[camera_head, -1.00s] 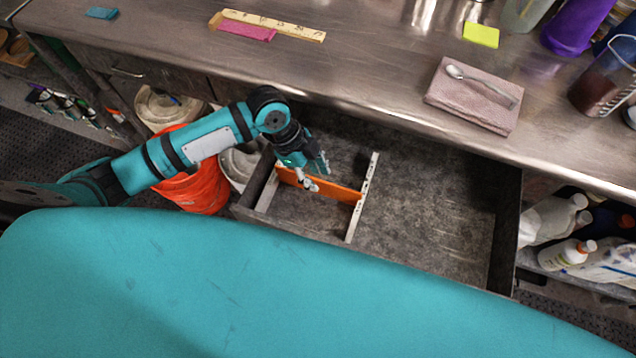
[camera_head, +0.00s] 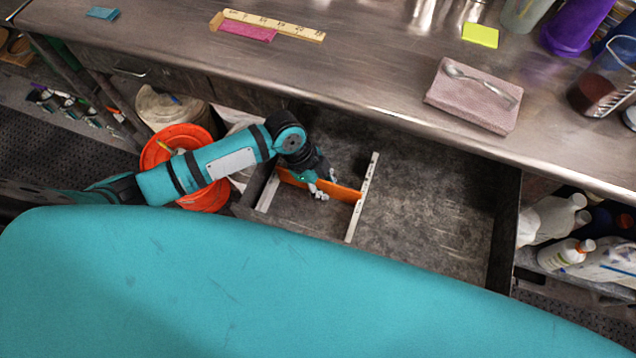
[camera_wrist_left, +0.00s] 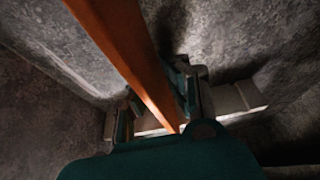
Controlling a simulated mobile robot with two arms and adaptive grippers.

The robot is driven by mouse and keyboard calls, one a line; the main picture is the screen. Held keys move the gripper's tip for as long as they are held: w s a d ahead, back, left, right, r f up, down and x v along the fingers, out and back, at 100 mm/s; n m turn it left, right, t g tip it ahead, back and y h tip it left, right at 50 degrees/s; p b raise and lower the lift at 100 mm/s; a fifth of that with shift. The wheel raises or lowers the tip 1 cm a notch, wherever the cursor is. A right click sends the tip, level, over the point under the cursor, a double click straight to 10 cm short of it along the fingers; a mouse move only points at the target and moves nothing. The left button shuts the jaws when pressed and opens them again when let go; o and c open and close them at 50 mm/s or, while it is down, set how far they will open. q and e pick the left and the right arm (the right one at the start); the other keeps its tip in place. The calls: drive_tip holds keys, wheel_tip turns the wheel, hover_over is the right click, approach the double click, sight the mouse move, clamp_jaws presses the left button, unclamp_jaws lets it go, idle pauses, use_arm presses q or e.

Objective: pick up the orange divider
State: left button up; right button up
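The orange divider (camera_head: 345,193) stands on edge in the open drawer (camera_head: 440,225), running between two pale slotted strips, the left one (camera_head: 268,193) and the right one (camera_head: 362,198). My left gripper (camera_head: 320,189) is down at the divider's middle and hides part of it. In the left wrist view the divider (camera_wrist_left: 130,57) runs between the two fingers (camera_wrist_left: 160,108), one on each side. The fingers look apart, with a narrow gap on the left side; contact on the right is unclear. My right gripper is not in view.
The steel counter (camera_head: 350,75) overhangs the drawer's back. A folded pink cloth with a spoon (camera_head: 470,100) lies on it. An orange bucket (camera_head: 203,196) stands under my left arm. White bottles (camera_head: 565,254) stand right of the drawer. The drawer's right part is bare.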

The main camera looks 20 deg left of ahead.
use_arm(q)
clamp_jaws()
drive_tip(key=shift+r, duration=0.1)
wheel_tip(320, 180, up, 9)
drive_tip(key=shift+r, duration=0.5)
drive_tip(key=shift+r+p, duration=0.95)
drive_tip(key=shift+p, duration=0.25)
wheel_tip(320, 180, up, 5)
drive_tip(key=p, duration=0.5)
drive_tip(key=shift+p, duration=0.35)
